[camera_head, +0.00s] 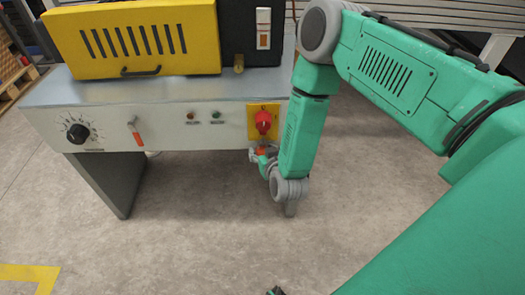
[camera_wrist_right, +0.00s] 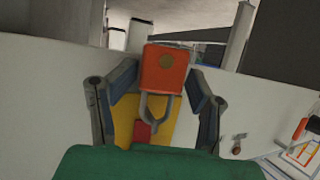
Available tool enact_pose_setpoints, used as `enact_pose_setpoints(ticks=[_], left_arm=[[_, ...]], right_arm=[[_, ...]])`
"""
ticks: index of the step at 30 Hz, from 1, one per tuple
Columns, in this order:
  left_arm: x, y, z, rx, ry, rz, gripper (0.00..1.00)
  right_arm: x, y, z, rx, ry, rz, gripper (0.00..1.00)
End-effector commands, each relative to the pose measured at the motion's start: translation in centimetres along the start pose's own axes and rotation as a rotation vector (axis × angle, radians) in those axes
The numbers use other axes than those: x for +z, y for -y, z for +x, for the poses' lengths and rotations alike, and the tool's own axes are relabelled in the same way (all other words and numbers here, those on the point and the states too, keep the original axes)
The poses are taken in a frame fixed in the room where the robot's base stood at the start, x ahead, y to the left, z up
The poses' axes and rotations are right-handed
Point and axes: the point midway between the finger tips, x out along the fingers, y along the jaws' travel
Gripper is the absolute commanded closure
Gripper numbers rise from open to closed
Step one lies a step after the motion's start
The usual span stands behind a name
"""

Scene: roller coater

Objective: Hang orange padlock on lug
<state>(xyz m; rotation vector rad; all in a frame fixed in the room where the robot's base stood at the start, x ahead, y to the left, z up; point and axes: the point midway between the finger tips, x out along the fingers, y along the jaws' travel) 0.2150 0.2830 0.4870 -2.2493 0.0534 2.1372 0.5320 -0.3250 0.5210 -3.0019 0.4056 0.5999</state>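The orange padlock (camera_head: 261,151) is just below the red rotary switch (camera_head: 263,122) on its yellow plate. In the right wrist view the padlock (camera_wrist_right: 165,70) shows its orange body with a grey shackle toward the yellow plate (camera_wrist_right: 128,115) and the red switch (camera_wrist_right: 143,131). My right gripper (camera_head: 262,160) is at the panel's lower edge. In the wrist view its two fingers (camera_wrist_right: 163,76) meet the sides of the padlock body. I cannot make out the lug, or whether the shackle is around it. My left gripper is not recognisable in view.
The panel carries a black dial (camera_head: 78,132), an orange-handled lever (camera_head: 136,134) and two small indicator lights. A yellow vented cover (camera_head: 130,40) and a black housing (camera_head: 250,30) stand on the grey machine top (camera_head: 60,90). The floor in front is clear.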

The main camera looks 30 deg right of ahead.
Motion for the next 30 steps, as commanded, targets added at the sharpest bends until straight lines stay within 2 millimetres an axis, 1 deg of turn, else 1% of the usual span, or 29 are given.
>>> enact_pose_setpoints(ticks=[1,12,16,20,27,30], left_arm=[[0.0,0.0,0.0,0.0,0.0,0.0,0.42],[0.0,0.0,0.0,0.0,0.0,0.0,0.42],[0.2,0.0,-0.1,0.0,-0.002,0.0,0.42],[0.1,0.0,-0.1,0.0,-0.003,0.0,0.42],[0.1,0.0,-0.1,0.0,-0.003,0.0,0.42],[0.1,0.0,-0.1,0.0,-0.003,0.0,0.42]], right_arm=[[-0.3,-0.4,0.2,0.009,-0.009,0.0,0.41],[-0.2,-0.2,-0.1,0.007,-0.006,-0.002,0.41],[-0.2,-0.1,-0.7,0.006,-0.004,-0.002,0.41],[-0.1,-0.1,-2.7,0.004,-0.002,-0.001,0.41],[0.0,-0.2,-7.8,0.004,-0.001,-0.001,0.41],[0.0,-0.2,-9.6,0.004,-0.003,-0.001,0.41]])
